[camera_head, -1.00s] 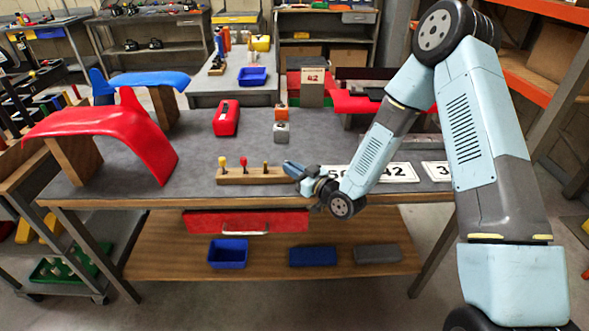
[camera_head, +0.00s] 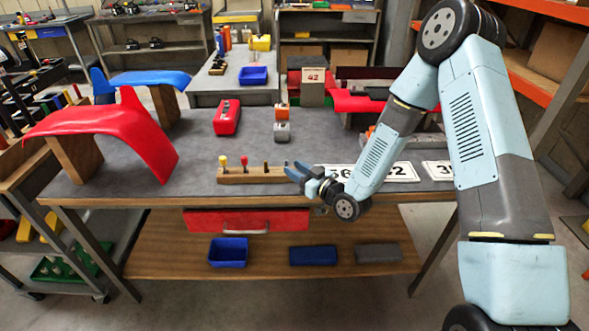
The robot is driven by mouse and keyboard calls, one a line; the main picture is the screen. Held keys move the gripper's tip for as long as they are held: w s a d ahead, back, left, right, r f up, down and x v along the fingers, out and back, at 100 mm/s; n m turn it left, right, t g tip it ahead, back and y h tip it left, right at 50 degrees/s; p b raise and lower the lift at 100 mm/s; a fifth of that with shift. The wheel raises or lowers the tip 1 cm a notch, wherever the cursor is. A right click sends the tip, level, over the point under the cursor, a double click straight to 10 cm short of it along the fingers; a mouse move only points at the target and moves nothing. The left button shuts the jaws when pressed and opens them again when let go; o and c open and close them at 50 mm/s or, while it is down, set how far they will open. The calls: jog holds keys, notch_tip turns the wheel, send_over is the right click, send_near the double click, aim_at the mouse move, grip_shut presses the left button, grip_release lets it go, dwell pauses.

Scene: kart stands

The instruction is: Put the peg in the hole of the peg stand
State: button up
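The peg stand (camera_head: 235,178) is a long wooden block near the front edge of the grey-topped workbench. A yellow-headed peg (camera_head: 223,160) and a red-headed peg (camera_head: 244,161) stand upright in it at the left. A smaller dark peg (camera_head: 265,167) stands further right. A small dark upright shape shows at the stand's right end, beside my fingers; I cannot tell if it is a peg. My fingers partly hide the stand's end.
White number plates (camera_head: 400,172) lie right of the stand, partly behind my arm. A red box (camera_head: 227,117) and a grey-and-orange block (camera_head: 282,130) sit behind the stand. A red fender (camera_head: 130,125) on wooden supports stands at the left. The bench top between them is clear.

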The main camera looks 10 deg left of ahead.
jog(key=v, duration=1)
jog(key=shift+d, duration=0.15)
jog(key=shift+s, duration=0.1)
jog(key=w+d+r+h, duration=0.1)
jog(key=w+d+h, duration=0.1)
jog(key=w+d+r+n+h, duration=0.1)
jog(key=w, duration=0.1)
jog(key=shift+r+g, duration=0.3)
jog(key=shift+r, duration=0.05)
jog(key=d+r+m+h, duration=0.5)
jog(key=d+r+h, duration=0.5)
jog(key=d+r, duration=0.55)
jog(key=s+d+r+m+g, duration=0.1)
jog(key=s+d+r+m, duration=0.1)
jog(key=s, duration=0.6)
jog(key=s+d+r+m+g+h, duration=0.1)
jog(key=s+d+r+m, duration=0.2)
jog(key=s+d+r, duration=0.2)
jog(key=s+d+r+m+g+h, duration=0.1)
jog(key=s+d+r+m, duration=0.1)
jog(key=s+r, duration=0.5)
jog(key=s+d, duration=0.1)
jog(key=s, duration=0.3)
jog(key=shift+d+m, duration=0.2)
jog(key=shift+m, duration=0.1)
jog(key=shift+s, duration=0.2)
